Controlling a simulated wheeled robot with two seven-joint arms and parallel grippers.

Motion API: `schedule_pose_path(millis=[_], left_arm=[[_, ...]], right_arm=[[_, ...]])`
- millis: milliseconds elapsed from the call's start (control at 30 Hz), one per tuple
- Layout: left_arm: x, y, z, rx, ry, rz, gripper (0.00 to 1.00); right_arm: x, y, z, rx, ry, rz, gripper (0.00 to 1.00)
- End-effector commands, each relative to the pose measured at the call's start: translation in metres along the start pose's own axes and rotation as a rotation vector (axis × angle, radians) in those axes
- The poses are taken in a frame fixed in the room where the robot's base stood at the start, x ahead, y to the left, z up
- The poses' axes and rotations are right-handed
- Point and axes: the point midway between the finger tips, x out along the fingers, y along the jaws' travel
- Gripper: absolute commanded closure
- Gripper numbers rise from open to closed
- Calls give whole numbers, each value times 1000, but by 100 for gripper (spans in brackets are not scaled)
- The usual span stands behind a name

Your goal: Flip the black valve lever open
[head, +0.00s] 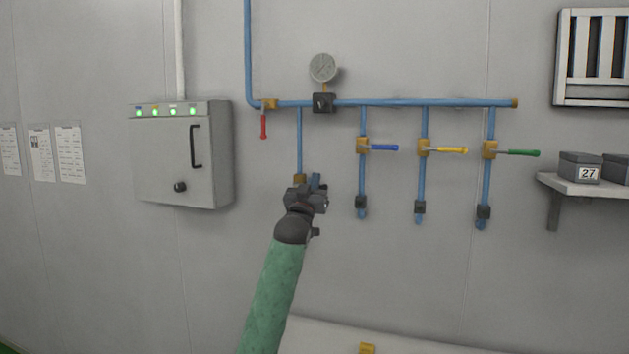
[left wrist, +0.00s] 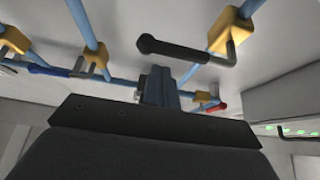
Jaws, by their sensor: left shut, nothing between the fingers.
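The black valve lever (left wrist: 185,49) shows in the left wrist view, reaching left from its yellow valve body (left wrist: 230,28) and lying crosswise to the blue pipe. In the head view the valve body (head: 299,179) peeks out above my left gripper (head: 316,182), which hides the lever. My left gripper is shut and empty. In the left wrist view its blue-grey fingers (left wrist: 158,84) sit just below the handle's free end in the picture. I cannot tell whether they touch it. My right gripper is not in view.
Levers in red (head: 263,127), blue (head: 384,147), yellow (head: 451,149) and green (head: 519,153) are on neighbouring pipes. A gauge (head: 323,67) sits above. A grey control box (head: 182,158) juts out at left; a shelf (head: 590,186) is at right.

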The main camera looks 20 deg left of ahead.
Motion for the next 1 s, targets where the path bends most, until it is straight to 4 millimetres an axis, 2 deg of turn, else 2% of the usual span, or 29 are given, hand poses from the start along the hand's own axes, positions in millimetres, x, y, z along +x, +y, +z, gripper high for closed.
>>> schedule_pose_path(millis=[100,333,833,1000], left_arm=[[-2,0,6,0,-1,0,100],[-5,0,13,0,-1,-1,100],[-6,2,15,21,0,11,100],[-7,7,17,46,0,27,100]], right_arm=[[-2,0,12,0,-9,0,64],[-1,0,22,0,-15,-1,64],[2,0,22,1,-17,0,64],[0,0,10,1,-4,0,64]])
